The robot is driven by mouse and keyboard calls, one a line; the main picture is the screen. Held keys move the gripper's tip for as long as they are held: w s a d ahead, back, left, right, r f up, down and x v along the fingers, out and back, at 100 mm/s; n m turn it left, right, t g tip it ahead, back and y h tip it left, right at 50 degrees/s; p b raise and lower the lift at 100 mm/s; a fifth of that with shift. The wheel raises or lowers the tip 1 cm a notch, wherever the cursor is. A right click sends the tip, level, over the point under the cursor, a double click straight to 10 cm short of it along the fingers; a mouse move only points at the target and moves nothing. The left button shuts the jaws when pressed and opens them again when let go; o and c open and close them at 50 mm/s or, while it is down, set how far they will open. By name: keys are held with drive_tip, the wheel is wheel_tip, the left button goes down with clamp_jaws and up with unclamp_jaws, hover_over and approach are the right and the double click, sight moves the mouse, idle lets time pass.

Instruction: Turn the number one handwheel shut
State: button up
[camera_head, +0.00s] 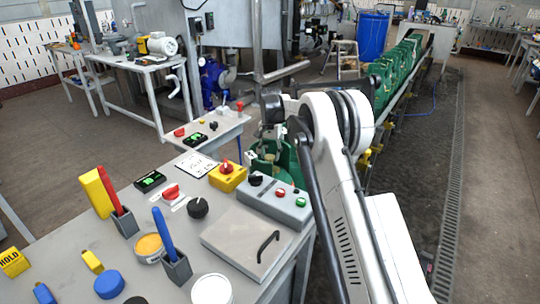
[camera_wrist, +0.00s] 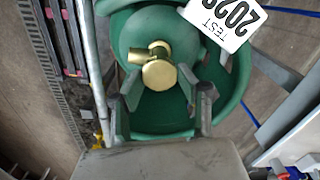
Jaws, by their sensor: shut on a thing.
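In the wrist view, my gripper (camera_wrist: 158,92) points down over a green gas cylinder (camera_wrist: 160,118). Its two fingers stand apart on either side of a brass valve (camera_wrist: 160,74) with a round brass top. They appear to be closed on the green collar around the valve; the exact contact is hard to see. A white tag (camera_wrist: 228,20) reading "TEST" and part of a year lies at the cylinder's upper right. In the head view, the green cylinder (camera_head: 268,152) stands behind the bench, partly hidden by my arm. No handwheel marked one is legible.
Several green cylinders (camera_head: 385,80) line a conveyor behind my arm. A blue barrel (camera_head: 372,36) stands at the back. Floor to the right is clear.

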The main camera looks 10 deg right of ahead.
sight(270, 156)
drive_tip(key=shift+m, duration=0.3)
drive_tip(key=o, duration=1.1)
drive_tip(key=shift+o, duration=0.2)
drive_tip(key=shift+r, duration=0.1)
wheel_tip(270, 156, up, 12)
